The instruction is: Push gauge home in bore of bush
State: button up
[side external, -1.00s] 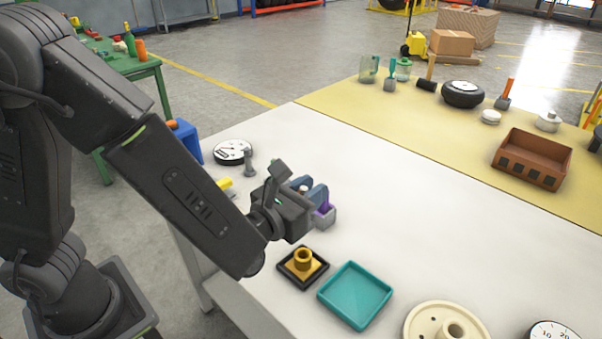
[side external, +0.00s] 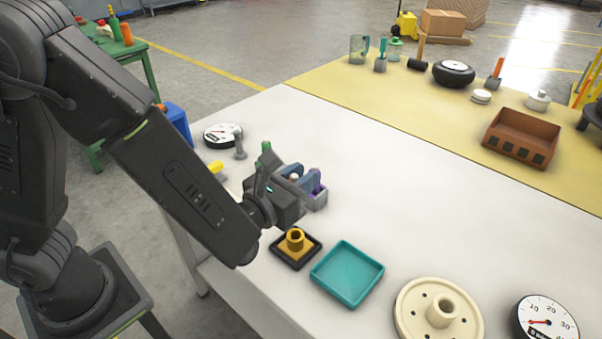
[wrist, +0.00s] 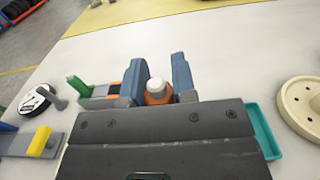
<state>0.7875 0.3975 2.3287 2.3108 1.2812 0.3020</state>
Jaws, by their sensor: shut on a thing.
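My gripper (side external: 299,180) is shut on an upright orange piece with a white rounded top, seen between the blue fingers in the wrist view (wrist: 158,92); it looks like the gauge. Its lower end is hidden. The brass-coloured bush (side external: 295,239) stands upright on a square base in a black tray (side external: 272,250), nearer the camera than my gripper in the side view. The bush's bore opens upward and nothing shows in it. The bush is not visible in the wrist view. A grey block with a purple part (side external: 317,194) stands close behind the fingers.
A green-handled item (wrist: 76,84) is beside a grey holder with an orange recess. A teal tray (side external: 347,274) and a cream flanged wheel (side external: 438,314) lie to the right. A dial (side external: 222,135) and grey peg (side external: 239,148) are behind. The white table's middle right is clear.

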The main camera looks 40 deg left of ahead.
jog(key=shift+f, duration=0.4)
jog(key=shift+f, duration=0.35)
jog(key=shift+f, duration=0.45)
jog(key=shift+f, duration=1.55)
jog(key=shift+f, duration=0.35)
jog(key=shift+f, duration=0.35)
jog(key=shift+f, duration=0.35)
jog(key=o, duration=1.6)
